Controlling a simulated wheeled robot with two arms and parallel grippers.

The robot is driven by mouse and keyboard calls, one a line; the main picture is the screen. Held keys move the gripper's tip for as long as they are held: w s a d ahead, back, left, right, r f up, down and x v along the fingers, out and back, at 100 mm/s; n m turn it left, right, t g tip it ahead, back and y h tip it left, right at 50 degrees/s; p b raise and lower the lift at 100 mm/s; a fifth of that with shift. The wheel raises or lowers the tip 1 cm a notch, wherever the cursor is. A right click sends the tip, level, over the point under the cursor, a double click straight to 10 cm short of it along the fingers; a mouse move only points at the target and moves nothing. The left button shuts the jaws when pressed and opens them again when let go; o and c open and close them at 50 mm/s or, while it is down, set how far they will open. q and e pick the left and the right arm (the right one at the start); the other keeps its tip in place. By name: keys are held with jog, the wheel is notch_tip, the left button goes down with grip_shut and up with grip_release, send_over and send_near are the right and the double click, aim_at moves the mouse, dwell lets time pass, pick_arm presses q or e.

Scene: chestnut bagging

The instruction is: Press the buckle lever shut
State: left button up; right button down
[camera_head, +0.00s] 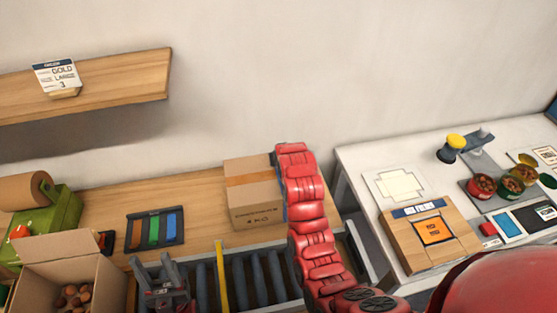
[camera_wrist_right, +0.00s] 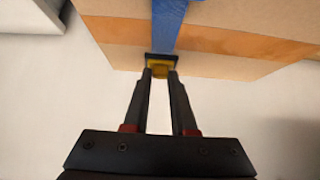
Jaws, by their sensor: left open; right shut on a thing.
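The closed cardboard box (camera_head: 254,197) with orange tape stands on the wooden bench beside the red arm. In the right wrist view a blue strap (camera_wrist_right: 168,24) runs over the box (camera_wrist_right: 115,30) to a black buckle (camera_wrist_right: 148,59) with a yellow lever (camera_wrist_right: 160,71). My right gripper (camera_wrist_right: 161,76) has its fingertips at the lever, one on each side, shut on it. The lever's exact angle is hard to tell. In the head view the buckle and right gripper are hidden. My left gripper (camera_head: 160,272) is open and empty, low over the left end of the rollers.
An open carton (camera_head: 75,250) of chestnuts and a green machine with a paper roll (camera_head: 24,188) stand left. A rack (camera_head: 155,229) holds coloured straps. A yellow bar (camera_head: 221,275) crosses the rollers (camera_head: 257,272). The right table holds a wooden board (camera_head: 455,250) and bowls.

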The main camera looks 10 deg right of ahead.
jog(key=c, duration=0.7)
grip_release()
jog(key=p+v, duration=0.6)
jog(key=v, duration=1.1)
jog(key=shift+s+d+r, duration=0.1)
jog(key=shift+s+r, duration=0.05)
